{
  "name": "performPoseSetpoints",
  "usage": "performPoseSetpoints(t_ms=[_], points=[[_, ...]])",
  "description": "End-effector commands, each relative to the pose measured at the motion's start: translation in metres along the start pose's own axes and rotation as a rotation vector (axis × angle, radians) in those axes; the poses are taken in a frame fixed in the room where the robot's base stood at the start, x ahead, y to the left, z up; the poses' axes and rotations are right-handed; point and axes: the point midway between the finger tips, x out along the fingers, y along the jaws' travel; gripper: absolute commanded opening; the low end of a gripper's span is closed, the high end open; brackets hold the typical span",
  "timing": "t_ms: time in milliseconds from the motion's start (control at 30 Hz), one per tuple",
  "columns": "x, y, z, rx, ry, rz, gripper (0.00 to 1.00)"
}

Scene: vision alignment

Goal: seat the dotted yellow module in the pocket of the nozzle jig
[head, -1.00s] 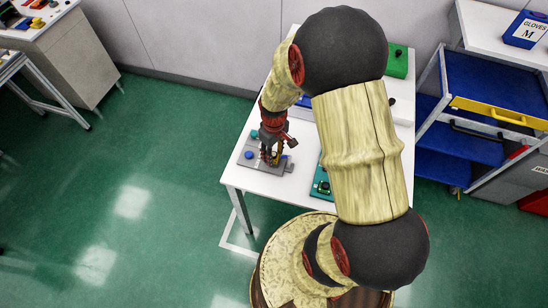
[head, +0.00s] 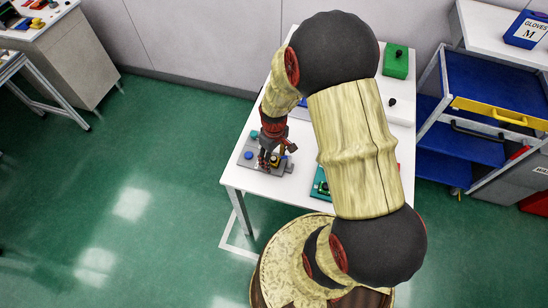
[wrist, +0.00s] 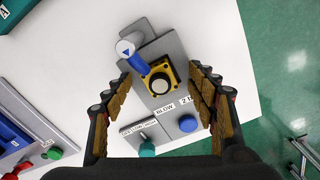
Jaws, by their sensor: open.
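The yellow module (wrist: 160,82) has a round black centre and dark dots at its corners. It sits on the grey plate of the nozzle jig (wrist: 168,48), slightly turned relative to the plate. I cannot tell whether it is fully down in the pocket. My gripper (wrist: 162,88) is open, with one finger left and one right of the module, apart from it. In the head view my gripper (head: 271,158) is over the jig (head: 248,165), and the module (head: 275,161) is partly hidden behind the fingers.
A blue lever with a white round end (wrist: 126,48) stands against the module's upper left corner. A blue button (wrist: 188,123) and a teal knob (wrist: 147,149) are near the jig's front. Another fixture (head: 320,184) is to the right. The white table (wrist: 80,60) is clear left of the jig.

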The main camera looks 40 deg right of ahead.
Motion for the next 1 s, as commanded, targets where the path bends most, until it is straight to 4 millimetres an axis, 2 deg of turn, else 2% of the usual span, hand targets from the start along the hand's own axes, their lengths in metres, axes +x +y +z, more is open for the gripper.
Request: performPoseSetpoints(t_ms=[267,367,700,833,1000], points=[[-0.007,0.000,-0.001,0.000,0.002,0.001,0.58],[-0.020,0.001,-0.001,0.000,0.002,0.001,0.58],[-0.089,0.000,-0.001,0.000,0.003,0.001,0.58],[-0.109,0.000,-0.001,0.000,0.002,0.001,0.58],[-0.122,0.000,0.000,0.000,0.002,0.001,0.58]])
